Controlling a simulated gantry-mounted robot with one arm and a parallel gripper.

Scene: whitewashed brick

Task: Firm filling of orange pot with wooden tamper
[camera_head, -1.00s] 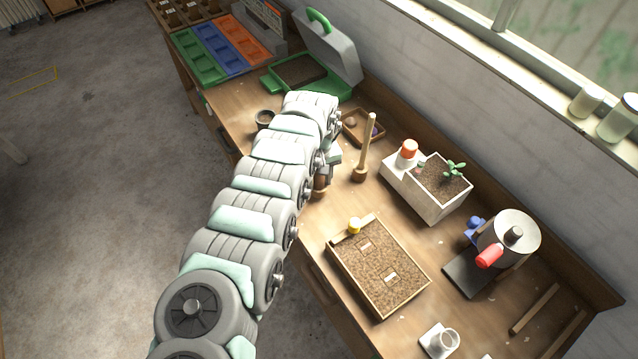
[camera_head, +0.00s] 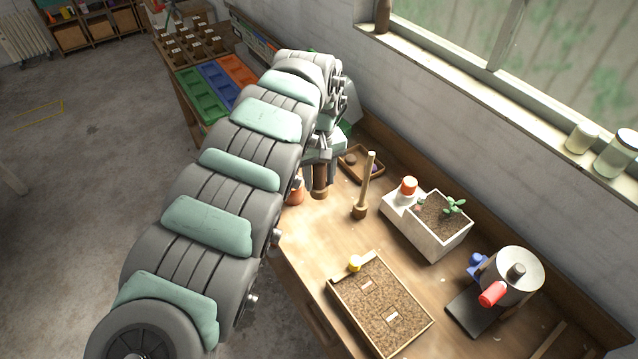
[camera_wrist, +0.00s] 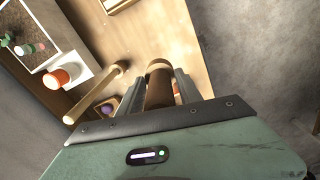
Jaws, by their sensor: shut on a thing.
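My gripper (camera_head: 319,164) is shut on a brown wooden cylindrical tool, which looks like the wooden tamper (camera_head: 320,183). It points down above the bench. In the wrist view the tamper (camera_wrist: 158,88) sits between the two fingers. An orange-brown pot (camera_head: 296,196) shows just left of the tamper's lower end, partly hidden behind my arm. Its filling cannot be seen, and I cannot tell whether the tamper touches it.
Another wooden tool with a long pale handle (camera_head: 367,183) stands upright close right of my gripper. Behind is a small wooden tray (camera_head: 361,165). A white planter (camera_head: 437,232), a soil-filled wooden tray (camera_head: 378,306) and a red-handled device (camera_head: 512,272) stand to the right.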

